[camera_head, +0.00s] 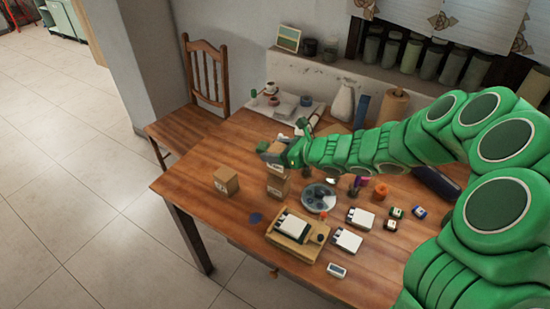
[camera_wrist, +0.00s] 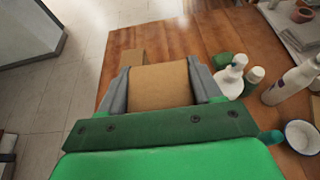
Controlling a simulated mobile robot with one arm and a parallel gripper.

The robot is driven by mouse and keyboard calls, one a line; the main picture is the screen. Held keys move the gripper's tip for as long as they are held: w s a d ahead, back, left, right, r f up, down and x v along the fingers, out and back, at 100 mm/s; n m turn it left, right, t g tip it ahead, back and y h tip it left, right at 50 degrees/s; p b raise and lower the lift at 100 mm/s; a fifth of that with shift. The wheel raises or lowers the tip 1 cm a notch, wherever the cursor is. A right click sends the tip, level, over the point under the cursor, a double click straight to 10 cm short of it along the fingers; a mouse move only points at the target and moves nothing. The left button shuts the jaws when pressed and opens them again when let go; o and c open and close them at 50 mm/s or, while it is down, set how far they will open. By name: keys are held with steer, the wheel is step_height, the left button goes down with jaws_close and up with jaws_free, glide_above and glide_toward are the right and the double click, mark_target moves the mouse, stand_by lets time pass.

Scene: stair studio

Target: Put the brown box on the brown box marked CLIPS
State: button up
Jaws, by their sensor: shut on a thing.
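My gripper (camera_head: 274,153) reaches over the left part of the wooden table. In the wrist view, its fingers (camera_wrist: 163,85) are shut on the sides of a brown box (camera_wrist: 160,86). In the head view, this brown box (camera_head: 277,169) shows just below the fingers, directly above another brown box (camera_head: 277,187) with a small light label. The two look stacked, but I cannot tell whether they touch. A separate brown box (camera_head: 226,180) stands to the left, also with a small label. The lettering is too small to read, so I cannot tell which is marked CLIPS.
The wooden table (camera_head: 190,170) has free room around the left box. A grey plate (camera_head: 319,198), a wooden tray (camera_head: 275,238) and several small items lie to the right and front. White bottles (camera_wrist: 230,78) stand right of the gripper. A chair (camera_head: 205,75) is behind.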

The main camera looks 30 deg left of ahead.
steer(key=shift+w+a+f, duration=0.15)
steer(key=shift+f, duration=1.65)
steer(key=shift+f, duration=0.1)
steer(key=o, duration=1.1)
steer(key=shift+v, duration=6.05)
